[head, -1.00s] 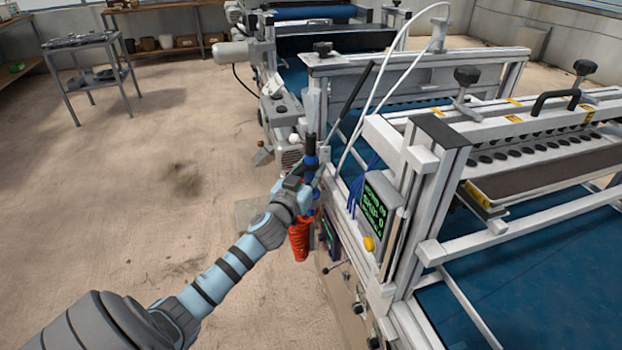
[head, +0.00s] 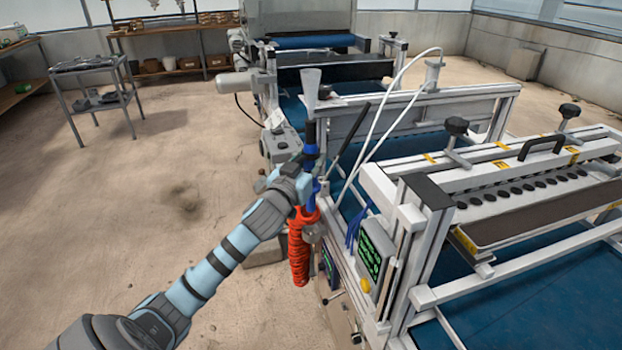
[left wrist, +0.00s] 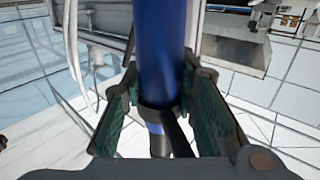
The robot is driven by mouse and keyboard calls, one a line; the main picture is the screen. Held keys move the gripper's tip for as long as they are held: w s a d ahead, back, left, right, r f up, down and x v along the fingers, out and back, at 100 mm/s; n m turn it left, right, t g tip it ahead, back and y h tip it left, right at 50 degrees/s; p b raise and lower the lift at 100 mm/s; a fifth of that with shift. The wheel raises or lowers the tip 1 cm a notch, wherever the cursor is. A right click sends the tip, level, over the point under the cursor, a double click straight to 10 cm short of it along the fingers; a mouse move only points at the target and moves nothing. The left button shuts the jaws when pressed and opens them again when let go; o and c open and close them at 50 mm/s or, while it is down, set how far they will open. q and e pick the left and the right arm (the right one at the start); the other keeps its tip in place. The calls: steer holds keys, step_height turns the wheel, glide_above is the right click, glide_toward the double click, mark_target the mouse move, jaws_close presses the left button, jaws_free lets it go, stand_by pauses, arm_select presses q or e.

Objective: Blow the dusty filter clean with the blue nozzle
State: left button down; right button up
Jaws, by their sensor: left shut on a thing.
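My left gripper (head: 307,176) is shut around a blue nozzle (head: 311,147) with a dark tip, held upright beside the machine's left side. In the left wrist view the blue barrel (left wrist: 161,45) stands between the two fingers of the left gripper (left wrist: 160,98). A pale translucent cone (head: 311,88) widens upward above the nozzle tip. A red coiled hose (head: 298,255) hangs below the gripper. I cannot make out the dusty filter for certain in either view. My right gripper is out of view.
The machine frame (head: 408,235), with a green-lettered display (head: 372,249), stands close to the right of my arm. A thin black rod (head: 349,128) and white tubes (head: 382,113) rise near the nozzle. The floor (head: 130,215) at left is open; a grey cart (head: 93,95) stands beyond.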

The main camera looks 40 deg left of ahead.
mark_target(309, 137)
arm_select(q)
step_height(309, 137, up, 6)
steer(key=shift+r+p, duration=0.25)
steer(key=shift+p, duration=0.65)
step_height(309, 137, up, 8)
steer(key=p, duration=0.8)
steer(key=shift+r+p, duration=0.2)
steer(key=shift+p, duration=0.2)
steer(key=shift+f, duration=0.1)
